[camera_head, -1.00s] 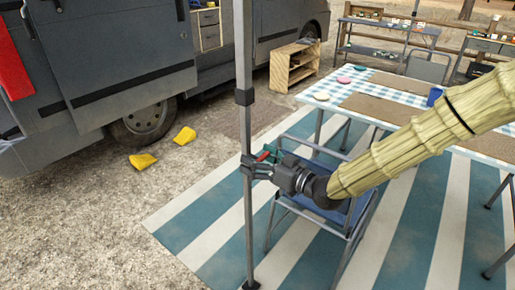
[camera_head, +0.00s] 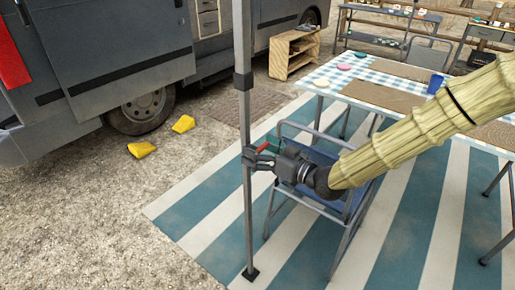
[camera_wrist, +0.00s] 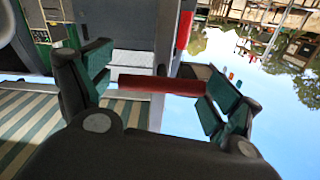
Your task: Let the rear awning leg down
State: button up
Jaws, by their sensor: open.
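The awning leg (camera_head: 247,205) is a thin grey upright pole, its foot on the striped mat. A dark collar (camera_head: 243,81) sits high on it. A red lever (camera_head: 263,147) shows at the pole beside my gripper (camera_head: 260,160), which reaches in from the right at about mid-height of the lower pole. In the wrist view the red lever (camera_wrist: 160,84) is a bar lying across the space between the two green-padded fingers of my gripper (camera_wrist: 160,88). The fingers are apart. Whether they touch the lever's ends I cannot tell.
A folding chair (camera_head: 350,212) stands close behind my gripper. A table with a checked cloth (camera_head: 375,75) is at the right. The van (camera_head: 105,50) and two yellow chocks (camera_head: 142,149) are at the left. Bare gravel lies between van and mat.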

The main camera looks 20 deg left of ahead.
jog(key=v, duration=1.1)
jog(key=shift+d, duration=0.2)
jog(key=s+d+f+m+h, duration=0.2)
jog(key=d+f+m+h, duration=0.1)
jog(key=f, duration=0.6)
jog(key=s+d+f+m+h, duration=0.2)
jog(key=d+f, duration=0.1)
jog(key=f, duration=0.6)
jog(key=s+d+f+m+g+h, duration=0.1)
jog(key=s+d+f+m+h, duration=0.15)
jog(key=s+d+f, duration=0.45)
jog(key=s+d+f+m+g+h, duration=0.15)
jog(key=s+d+f+h, duration=0.3)
jog(key=f, duration=0.45)
jog(key=s+d+f+m+g+h, duration=0.2)
jog(key=s+d+f+h, duration=0.15)
jog(key=s+d, duration=0.45)
jog(key=s+d+f+m+g+h, duration=0.15)
jog(key=s+d+f, duration=0.35)
jog(key=s, duration=0.5)
notch_tip(320, 180, up, 15)
jog(key=d+p, duration=0.1)
jog(key=p, duration=1.3)
jog(key=shift+w, duration=0.2)
jog(key=shift+d+r, duration=0.1)
